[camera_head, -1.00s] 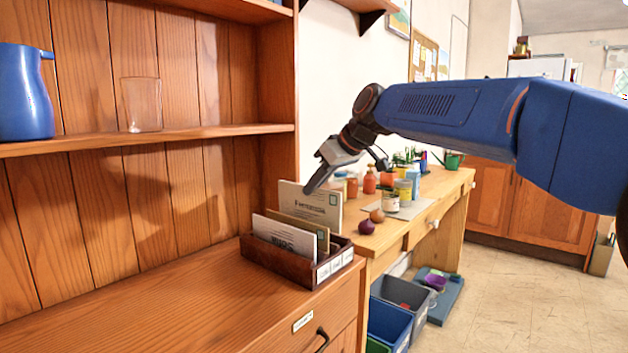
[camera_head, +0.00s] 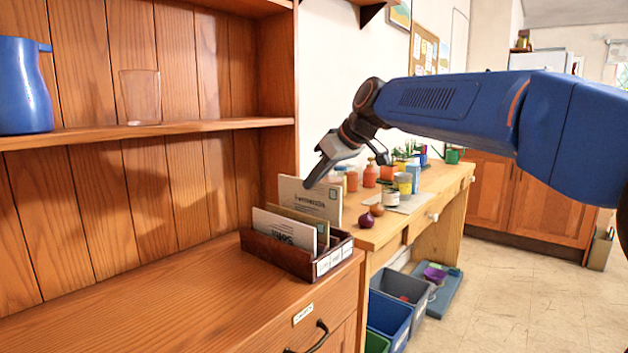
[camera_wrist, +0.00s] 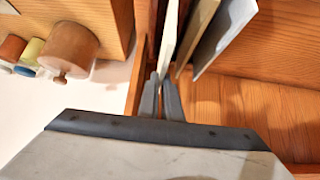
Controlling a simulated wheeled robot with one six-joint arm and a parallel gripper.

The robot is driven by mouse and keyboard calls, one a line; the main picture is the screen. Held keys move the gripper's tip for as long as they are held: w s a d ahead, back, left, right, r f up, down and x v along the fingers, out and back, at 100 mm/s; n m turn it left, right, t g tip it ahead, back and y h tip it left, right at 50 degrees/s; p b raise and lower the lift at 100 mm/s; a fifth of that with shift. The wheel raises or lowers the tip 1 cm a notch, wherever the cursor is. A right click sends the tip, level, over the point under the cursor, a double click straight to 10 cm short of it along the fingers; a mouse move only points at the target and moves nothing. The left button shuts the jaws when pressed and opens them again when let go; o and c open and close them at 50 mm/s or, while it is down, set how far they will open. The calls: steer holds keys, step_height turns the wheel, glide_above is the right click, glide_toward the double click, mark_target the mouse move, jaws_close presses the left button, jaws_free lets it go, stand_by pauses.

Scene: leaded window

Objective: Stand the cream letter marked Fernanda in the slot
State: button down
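The cream letter marked Fernanda (camera_head: 304,207) stands nearly upright at the far end of the dark wooden letter rack (camera_head: 285,256). It rises above the other letters, which hide its lower edge, so I cannot tell how deep it sits. My gripper (camera_head: 309,182) is at the letter's upper edge, shut on it. In the wrist view, the two grey fingertips (camera_wrist: 161,82) close around the near end of the cream letter (camera_wrist: 169,38). A tan letter (camera_head: 322,231) and a pale front letter (camera_head: 285,230) stand in the rack beside it.
The rack sits on the wooden cabinet top (camera_head: 190,300), which is clear to the left. A shelf (camera_head: 200,128) above holds a blue jug (camera_head: 22,88) and a glass (camera_head: 140,97). A side table (camera_head: 440,190) with jars and onions stands behind; bins (camera_head: 390,318) are below.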

mark_target(314, 205)
steer(key=shift+f, duration=3.55)
stand_by(0.5)
steer(key=c, duration=1.9)
jaws_free()
steer(key=shift+o, duration=0.2)
steer(key=v, duration=1.7)
steer(key=shift+s+d, duration=0.15)
steer(key=shift+s, duration=0.05)
steer(key=s+d+f+m+h, duration=0.2)
steer(key=s+d+f+m, duration=0.1)
steer(key=s+d+f, duration=0.4)
steer(key=s+d+f+m+h, duration=0.2)
steer(key=s+d+f+m, duration=0.2)
steer(key=s+f, duration=0.9)
steer(key=s+d+f+m+h, duration=0.2)
steer(key=s+d+f+m, duration=0.1)
steer(key=s+d+f, duration=0.7)
step_height(314, 205, down, 5)
steer(key=shift+s+d+r+h, duration=0.15)
steer(key=shift+s+h, duration=0.25)
steer(key=shift+s, duration=0.1)
